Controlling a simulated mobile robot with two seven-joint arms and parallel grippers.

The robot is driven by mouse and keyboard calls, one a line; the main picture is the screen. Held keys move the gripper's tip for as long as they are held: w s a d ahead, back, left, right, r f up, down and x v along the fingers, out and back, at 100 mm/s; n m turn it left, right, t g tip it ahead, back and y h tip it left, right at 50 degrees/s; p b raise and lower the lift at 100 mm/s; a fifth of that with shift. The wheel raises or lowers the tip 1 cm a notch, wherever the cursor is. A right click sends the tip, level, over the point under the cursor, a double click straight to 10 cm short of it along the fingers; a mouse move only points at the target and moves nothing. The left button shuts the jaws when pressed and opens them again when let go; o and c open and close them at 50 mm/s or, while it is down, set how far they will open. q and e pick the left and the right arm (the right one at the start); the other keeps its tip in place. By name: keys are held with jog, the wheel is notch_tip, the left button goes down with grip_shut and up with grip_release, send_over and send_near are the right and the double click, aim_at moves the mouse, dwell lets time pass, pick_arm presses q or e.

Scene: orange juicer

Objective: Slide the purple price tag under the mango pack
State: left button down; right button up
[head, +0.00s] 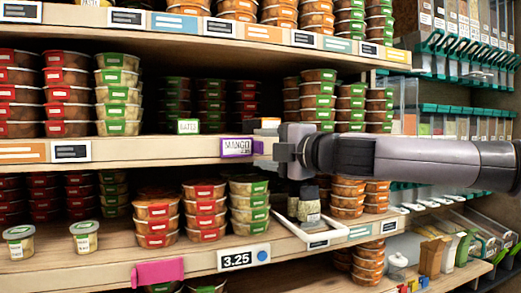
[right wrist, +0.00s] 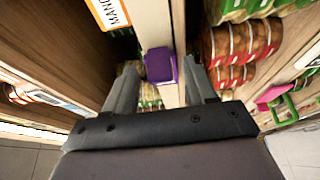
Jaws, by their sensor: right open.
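A purple price tag (head: 237,147) with a white face reading "MANGO" is at the front edge of the middle shelf. In the right wrist view the purple tag (right wrist: 160,66) lies between the two fingers. My right gripper (head: 262,146) comes from the right to the tag's right side. Its fingers are open, one on each side of the tag in the wrist view (right wrist: 160,75); I cannot tell whether they touch it. I cannot tell which pack is the mango pack. An orange-and-white label with part of "MANGO" shows in the wrist view (right wrist: 112,12). My left gripper is not in view.
Stacked tubs with red labels (head: 204,207) and green labels (head: 249,207) stand on the lower shelf. A "3.25" tag (head: 242,259) and a pink tag (head: 158,272) are on its edge. Clear bins stand at the right.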

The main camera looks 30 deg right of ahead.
jog(key=shift+w+a, duration=0.15)
jog(key=shift+w, duration=0.65)
